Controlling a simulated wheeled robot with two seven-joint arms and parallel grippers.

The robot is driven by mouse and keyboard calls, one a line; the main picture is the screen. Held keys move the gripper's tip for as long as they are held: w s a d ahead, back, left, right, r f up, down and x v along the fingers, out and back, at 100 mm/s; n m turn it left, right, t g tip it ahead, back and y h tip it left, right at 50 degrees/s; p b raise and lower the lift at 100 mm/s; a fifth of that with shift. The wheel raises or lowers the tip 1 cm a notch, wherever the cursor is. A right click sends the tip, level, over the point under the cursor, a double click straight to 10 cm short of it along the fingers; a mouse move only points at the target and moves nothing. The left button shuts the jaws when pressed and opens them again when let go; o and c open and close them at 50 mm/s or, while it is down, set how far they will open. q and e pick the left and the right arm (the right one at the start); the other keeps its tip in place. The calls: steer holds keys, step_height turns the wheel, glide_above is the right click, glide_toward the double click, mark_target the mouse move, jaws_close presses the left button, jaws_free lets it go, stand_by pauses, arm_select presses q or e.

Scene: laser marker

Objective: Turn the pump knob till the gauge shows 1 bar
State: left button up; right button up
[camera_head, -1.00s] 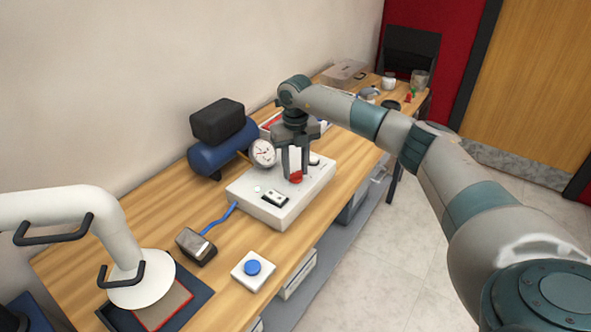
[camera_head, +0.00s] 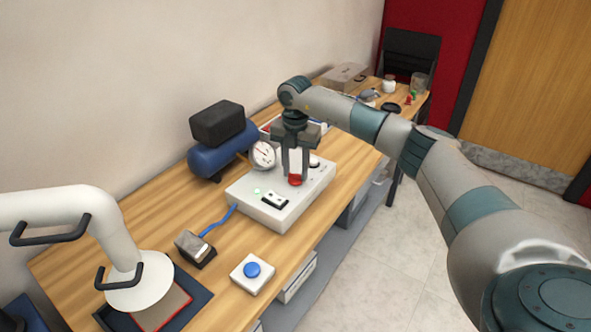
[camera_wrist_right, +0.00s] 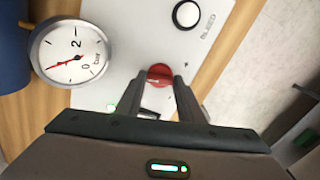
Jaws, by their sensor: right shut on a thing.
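The red pump knob (camera_head: 295,180) stands on the top of the white pump box (camera_head: 262,212). My right gripper (camera_head: 295,178) points down with its fingers on either side of the knob, shut on it. The knob also shows between the fingertips in the right wrist view (camera_wrist_right: 159,75). The round white gauge (camera_head: 263,154) stands at the back left of the box. In the wrist view the gauge (camera_wrist_right: 70,53) shows "2", "0" and "bar", with its red needle pointing left, away from both numbers; the exact reading is too small to tell. My left gripper is not in view.
A small green light (camera_head: 256,191) glows on the box. A blue compressor tank (camera_head: 222,150) stands behind, and a blue push button (camera_head: 252,270) is in front.

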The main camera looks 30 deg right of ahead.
steer(key=shift+w+d+r, duration=0.1)
steer(key=shift+r, duration=0.05)
steer(key=o, duration=1.1)
steer(key=shift+c, duration=0.2)
steer(key=shift+r+b, duration=0.35)
steer(key=shift+r, duration=0.4)
step_height(320, 180, up, 2)
steer(key=shift+r+b, duration=0.2)
steer(key=shift+b, duration=0.2)
step_height(320, 180, up, 5)
steer(key=b, duration=0.1)
step_height(320, 180, up, 7)
steer(key=b, duration=0.2)
glide_above(295, 174)
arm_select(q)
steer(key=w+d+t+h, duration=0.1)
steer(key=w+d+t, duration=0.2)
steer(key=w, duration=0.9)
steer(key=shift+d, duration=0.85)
arm_select(e)
steer(key=shift+d+r, duration=0.1)
steer(key=shift+r, duration=0.6)
